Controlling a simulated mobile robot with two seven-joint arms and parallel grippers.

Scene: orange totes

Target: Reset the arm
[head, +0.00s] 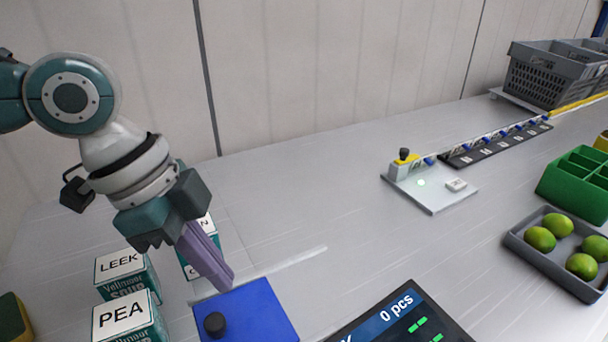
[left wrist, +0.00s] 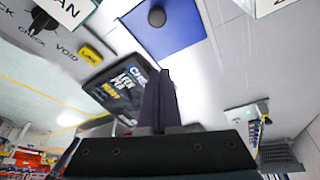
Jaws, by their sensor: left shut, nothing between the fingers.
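My left arm comes in from the left in the head view. My left gripper (head: 226,284) points down and to the right, with its purple fingers together and nothing between them. Its tips appear over or near the back edge of a blue square plate (head: 262,310) with a black knob; whether they touch it I cannot tell. In the left wrist view the shut fingers (left wrist: 164,76) point toward the blue plate (left wrist: 185,35). My right gripper is not in view.
Soup cartons marked LEEK (head: 122,272) and PEA (head: 128,320) stand below my left arm, with another carton (head: 206,232) partly behind the gripper. A display (head: 405,318) reads "0 pcs". A tray of limes (head: 545,268) and a green divided box (head: 575,185) are right.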

